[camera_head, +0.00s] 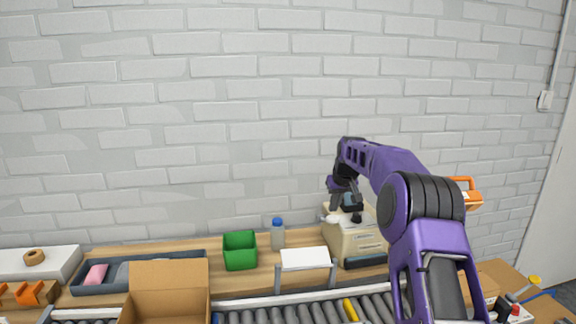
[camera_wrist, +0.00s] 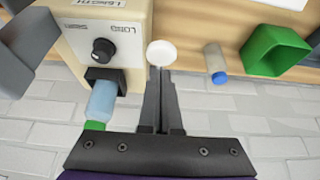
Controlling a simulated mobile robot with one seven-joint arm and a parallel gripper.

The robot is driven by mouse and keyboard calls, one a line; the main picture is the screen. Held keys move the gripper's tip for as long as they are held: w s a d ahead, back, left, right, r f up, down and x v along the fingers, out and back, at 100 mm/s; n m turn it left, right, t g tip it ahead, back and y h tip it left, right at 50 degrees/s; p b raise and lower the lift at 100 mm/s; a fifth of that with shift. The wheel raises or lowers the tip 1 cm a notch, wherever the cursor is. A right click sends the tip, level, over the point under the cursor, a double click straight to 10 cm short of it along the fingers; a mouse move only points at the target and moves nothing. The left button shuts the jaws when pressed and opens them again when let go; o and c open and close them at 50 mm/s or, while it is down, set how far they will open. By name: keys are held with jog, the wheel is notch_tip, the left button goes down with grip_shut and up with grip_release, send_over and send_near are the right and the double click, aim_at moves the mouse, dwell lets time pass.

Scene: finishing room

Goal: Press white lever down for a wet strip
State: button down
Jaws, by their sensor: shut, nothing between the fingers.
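The beige tape dispenser (camera_head: 352,242) stands on the wooden bench below my gripper; its panel with a black dial (camera_wrist: 103,51) fills the upper left of the wrist view. The lever's round white end (camera_wrist: 161,53) sticks out beside the panel, and shows in the head view (camera_head: 331,219) at the dispenser's left. My gripper (camera_wrist: 163,73) is shut and empty. Its fingertips are right at the white end in the wrist view; I cannot tell whether they touch it. In the head view my gripper (camera_head: 337,204) is just above the lever. The lever's shaft is hidden.
A pale blue bottle (camera_wrist: 101,101) sits at the dispenser. A green bin (camera_head: 240,251) and a blue-capped bottle (camera_head: 278,236) stand to its left. A white-topped stand (camera_head: 305,260), an open carton (camera_head: 168,275) and a roller conveyor (camera_head: 290,312) are in front.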

jog(key=shift+r, duration=2.5)
